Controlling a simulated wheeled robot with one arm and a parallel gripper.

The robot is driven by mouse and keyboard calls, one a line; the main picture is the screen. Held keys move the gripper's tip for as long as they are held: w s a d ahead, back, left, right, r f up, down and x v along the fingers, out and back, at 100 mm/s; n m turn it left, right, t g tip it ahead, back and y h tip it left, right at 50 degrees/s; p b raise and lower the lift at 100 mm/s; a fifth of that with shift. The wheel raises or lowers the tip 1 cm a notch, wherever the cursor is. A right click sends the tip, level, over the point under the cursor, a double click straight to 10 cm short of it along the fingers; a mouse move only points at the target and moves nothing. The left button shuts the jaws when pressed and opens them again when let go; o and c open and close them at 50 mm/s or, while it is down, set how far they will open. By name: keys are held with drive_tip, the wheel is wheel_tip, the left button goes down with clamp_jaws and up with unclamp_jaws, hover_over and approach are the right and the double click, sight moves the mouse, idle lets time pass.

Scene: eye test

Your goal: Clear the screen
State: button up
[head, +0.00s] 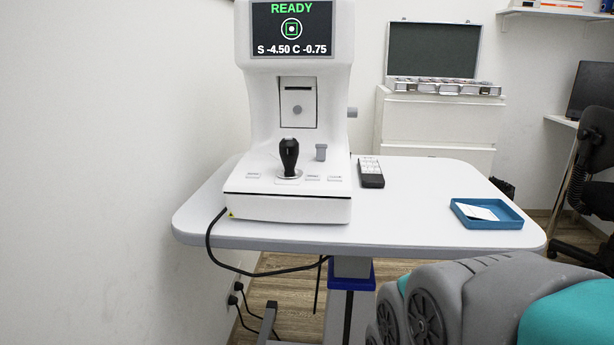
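The eye-test machine (262,120) is white and stands on the white table. Its screen (292,29) is lit and reads READY in green, with a round target and "S -4.50 C -0.75" below. A black joystick (289,155) stands upright on the machine's base. Several small flat pale buttons (312,178) lie beside the joystick; their labels are too small to read. A grey knob (321,152) stands behind them on the right. A dark slot (298,88) shows below the screen, with no paper visible in it. My gripper is not in view; only my grey and teal arm shows at lower right.
A remote (370,172) lies right of the machine on the table (415,215). A blue tray (487,223) holding a white paper (477,212) is near the table's right edge. A cable (210,250) hangs at left. A cabinet (437,122) and black chair (597,155) stand behind.

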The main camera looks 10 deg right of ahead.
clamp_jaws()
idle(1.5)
